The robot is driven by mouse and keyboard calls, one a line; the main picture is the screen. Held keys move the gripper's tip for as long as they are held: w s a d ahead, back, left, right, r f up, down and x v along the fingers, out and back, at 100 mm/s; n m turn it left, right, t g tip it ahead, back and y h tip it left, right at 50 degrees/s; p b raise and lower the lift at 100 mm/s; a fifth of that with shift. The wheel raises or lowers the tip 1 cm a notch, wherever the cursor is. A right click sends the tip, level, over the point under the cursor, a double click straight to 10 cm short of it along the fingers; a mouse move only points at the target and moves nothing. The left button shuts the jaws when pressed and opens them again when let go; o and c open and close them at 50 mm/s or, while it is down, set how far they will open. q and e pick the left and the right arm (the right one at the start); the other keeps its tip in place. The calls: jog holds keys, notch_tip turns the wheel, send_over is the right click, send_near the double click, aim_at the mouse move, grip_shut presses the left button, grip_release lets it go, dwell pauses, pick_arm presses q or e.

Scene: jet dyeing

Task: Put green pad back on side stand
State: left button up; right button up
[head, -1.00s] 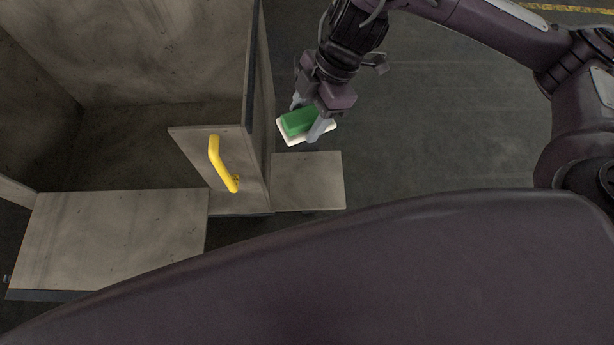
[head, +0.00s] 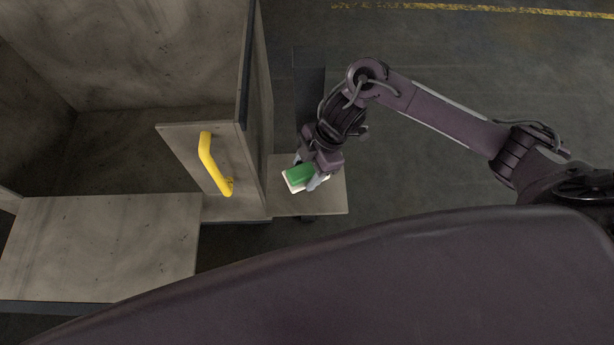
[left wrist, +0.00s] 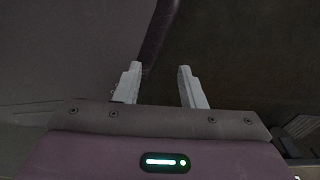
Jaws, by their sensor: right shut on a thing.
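The green pad (head: 298,175), with a white underside, is held by my right gripper (head: 306,181) in the head view. The gripper is shut on it. The pad is over the side stand (head: 328,200), a small grey top right of the cabinet. I cannot tell whether the pad touches the stand's top. My left gripper (left wrist: 163,85) shows in the left wrist view with its fingers apart and nothing between them. It is not in the head view.
A grey cabinet (head: 180,60) stands on the left, with a yellow handle (head: 213,165) on its panel (head: 180,145). A low grey top (head: 100,245) lies at the lower left. Open dark floor (head: 430,60) lies to the right.

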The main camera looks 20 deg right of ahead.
aim_at(307, 177)
notch_tip(307, 177, down, 3)
jog(key=shift+f+b, duration=0.2)
jog(key=shift+b, duration=0.1)
jog(key=shift+f, duration=0.45)
pick_arm(q)
jog(key=shift+w, duration=0.45)
jog(key=shift+s+f, duration=0.1)
pick_arm(e)
jog(key=shift+f, duration=0.1)
jog(key=o, duration=1)
jog(key=shift+c, duration=0.2)
jog(key=shift+r, duration=0.25)
jog(key=p+v, duration=0.1)
jog(key=v, duration=1)
jog(key=shift+r, duration=0.2)
pick_arm(q)
jog(key=s, duration=0.2)
jog(key=shift+s+a+r+p, duration=0.25)
jog(key=shift+s+r+p, duration=0.05)
pick_arm(e)
jog(key=shift+d+r, duration=0.15)
jog(key=shift+r, duration=0.05)
